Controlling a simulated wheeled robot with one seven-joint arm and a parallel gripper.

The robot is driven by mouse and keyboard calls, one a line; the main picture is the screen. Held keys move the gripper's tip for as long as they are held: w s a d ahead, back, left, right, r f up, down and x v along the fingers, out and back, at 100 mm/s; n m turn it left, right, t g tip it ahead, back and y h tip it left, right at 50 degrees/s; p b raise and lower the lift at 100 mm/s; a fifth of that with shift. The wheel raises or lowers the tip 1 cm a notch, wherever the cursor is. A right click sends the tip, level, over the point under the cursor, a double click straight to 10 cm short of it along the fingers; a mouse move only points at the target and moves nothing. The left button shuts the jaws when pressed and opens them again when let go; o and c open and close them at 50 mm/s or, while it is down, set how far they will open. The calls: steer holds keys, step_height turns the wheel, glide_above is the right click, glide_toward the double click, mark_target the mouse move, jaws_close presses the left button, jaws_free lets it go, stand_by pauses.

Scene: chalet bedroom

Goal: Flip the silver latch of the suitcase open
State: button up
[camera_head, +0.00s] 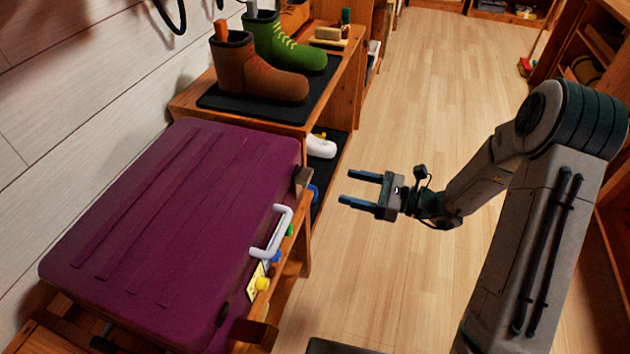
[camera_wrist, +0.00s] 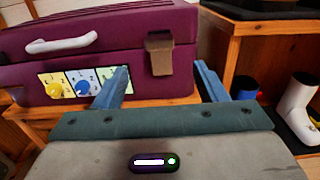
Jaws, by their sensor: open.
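A purple suitcase (camera_head: 180,220) lies flat and closed on a wooden bench, its front side facing right in the head view. A silver-grey handle (camera_head: 272,232) is on that side; it also shows in the wrist view (camera_wrist: 62,44). A brownish latch (camera_head: 302,180) sits near the far corner and appears in the wrist view (camera_wrist: 160,54) hanging over the lid seam. Another brown latch (camera_head: 255,332) is near the close corner. My gripper (camera_head: 346,188) is open and empty, in the air right of the suitcase, apart from it. In the wrist view its fingers (camera_wrist: 162,84) point at the suitcase front.
Coloured dials, including a yellow one (camera_wrist: 54,88), are on the suitcase front. A wooden shelf (camera_head: 345,85) beyond holds brown (camera_head: 262,75) and green boots (camera_head: 290,45). A white boot (camera_wrist: 300,105) stands lower. Wooden floor (camera_head: 430,110) is clear around my gripper.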

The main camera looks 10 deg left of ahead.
mark_target(311, 178)
steer(key=a, duration=0.3)
steer(key=a+b, duration=0.1)
steer(key=a, duration=0.5)
steer(key=shift+w+a+b, duration=0.3)
steer(key=shift+w+b, duration=0.05)
steer(key=shift+w, duration=0.05)
steer(key=c, duration=1.4)
steer(key=shift+s+f, duration=0.1)
